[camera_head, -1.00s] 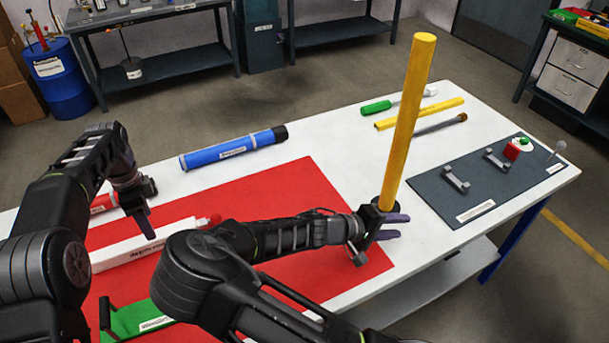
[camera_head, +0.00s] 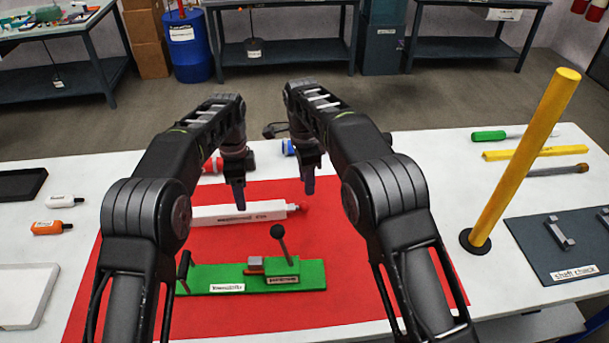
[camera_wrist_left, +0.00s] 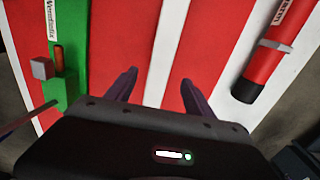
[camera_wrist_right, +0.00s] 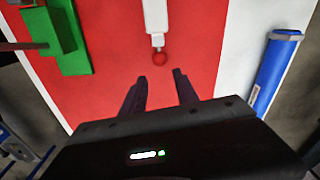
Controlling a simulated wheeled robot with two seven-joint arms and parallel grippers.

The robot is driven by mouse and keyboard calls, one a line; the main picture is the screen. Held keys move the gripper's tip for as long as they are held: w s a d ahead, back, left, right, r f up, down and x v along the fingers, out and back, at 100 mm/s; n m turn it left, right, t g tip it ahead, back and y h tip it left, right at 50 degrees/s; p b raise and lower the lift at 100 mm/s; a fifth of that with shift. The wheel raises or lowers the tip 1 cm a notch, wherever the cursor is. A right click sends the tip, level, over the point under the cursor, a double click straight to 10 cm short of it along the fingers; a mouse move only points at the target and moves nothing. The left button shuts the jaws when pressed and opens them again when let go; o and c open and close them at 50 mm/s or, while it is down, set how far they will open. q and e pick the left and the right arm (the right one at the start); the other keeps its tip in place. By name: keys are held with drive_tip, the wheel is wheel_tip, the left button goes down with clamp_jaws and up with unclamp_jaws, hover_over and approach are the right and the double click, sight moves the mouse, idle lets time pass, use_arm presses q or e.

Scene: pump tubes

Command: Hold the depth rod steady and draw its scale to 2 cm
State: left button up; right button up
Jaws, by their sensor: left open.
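The white rod with a black label (camera_head: 240,214), which I take for the depth rod, lies flat on the red mat. Its red knob (camera_head: 302,208) is at the right end. My left gripper (camera_head: 238,193) is open above and behind its middle; in the left wrist view the white rod (camera_wrist_left: 166,45) passes below and between the parted fingers. My right gripper (camera_head: 308,180) is open above and behind the red knob; in the right wrist view the knob (camera_wrist_right: 159,58) lies ahead of the spread fingers. Neither gripper touches the rod. Its scale is not readable.
A green fixture (camera_head: 205,277) with a black-knobbed lever lies in front of the rod. A yellow post (camera_head: 522,160) stands upright at the right. A red tube (camera_wrist_left: 285,38) and a blue tube (camera_wrist_right: 274,72) lie behind. The red mat (camera_head: 370,297) is clear at front right.

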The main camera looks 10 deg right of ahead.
sight(233, 213)
idle(0.3)
use_arm(q)
drive_tip(key=shift+f, duration=0.1)
drive_tip(key=shift+f, duration=3.85)
drive_tip(key=shift+c, duration=0.3)
clamp_jaws()
